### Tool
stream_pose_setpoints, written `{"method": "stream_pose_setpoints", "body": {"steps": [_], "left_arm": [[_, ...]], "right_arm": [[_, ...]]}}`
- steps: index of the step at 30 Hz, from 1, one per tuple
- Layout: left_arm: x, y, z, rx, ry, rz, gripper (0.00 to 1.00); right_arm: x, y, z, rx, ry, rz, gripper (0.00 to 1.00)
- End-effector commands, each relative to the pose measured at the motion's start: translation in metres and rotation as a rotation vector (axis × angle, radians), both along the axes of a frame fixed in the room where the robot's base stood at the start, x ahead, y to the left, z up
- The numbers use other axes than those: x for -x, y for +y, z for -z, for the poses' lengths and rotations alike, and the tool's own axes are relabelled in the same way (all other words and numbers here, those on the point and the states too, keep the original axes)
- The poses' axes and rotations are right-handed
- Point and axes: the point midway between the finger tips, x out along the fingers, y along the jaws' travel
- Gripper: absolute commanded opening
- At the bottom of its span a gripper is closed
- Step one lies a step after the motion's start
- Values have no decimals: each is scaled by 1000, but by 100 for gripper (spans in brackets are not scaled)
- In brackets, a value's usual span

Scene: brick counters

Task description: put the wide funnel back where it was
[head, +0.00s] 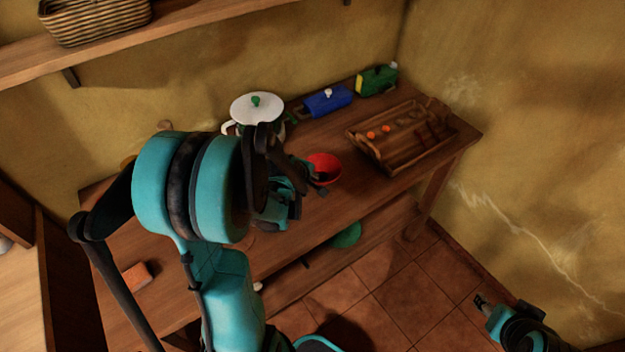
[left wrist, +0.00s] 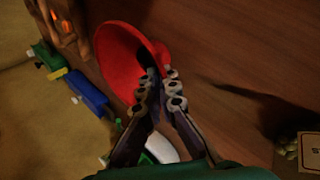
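The wide red funnel (head: 323,165) is at the middle of the wooden counter (head: 350,205), near its front edge. In the left wrist view, the funnel (left wrist: 122,62) shows its wide red mouth. My left gripper (head: 317,184) is at the funnel's near side. My right gripper (head: 480,301) is at the lower right, over the floor, away from the counter, and looks empty.
A wooden tray (head: 373,149) with small orange items stands right of the funnel. Behind are a white-lidded pot (head: 257,108), a blue container (head: 328,101) and a green one (head: 376,80). An orange block (head: 137,276) lies at left. Bare counter surrounds the funnel's front right.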

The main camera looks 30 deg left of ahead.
Motion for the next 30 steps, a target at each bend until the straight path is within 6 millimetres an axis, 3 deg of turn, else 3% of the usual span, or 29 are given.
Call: {"method": "stream_pose_setpoints", "body": {"steps": [5, 8, 19, 23, 30], "left_arm": [[0, 0, 4, 0, 0, 0, 0], [0, 0, 3, 0, 0, 0, 24], [0, 0, -1, 0, 0, 0, 26], [10, -1, -15, 0, 0, 0, 26], [43, -5, -59, 0, 0, -1, 26]], "right_arm": [[0, 0, 4, 0, 0, 0, 47], [0, 0, 3, 0, 0, 0, 47], [0, 0, -1, 0, 0, 0, 47], [0, 0, -9, 0, 0, 0, 47], [0, 0, -32, 0, 0, 0, 47]]}}
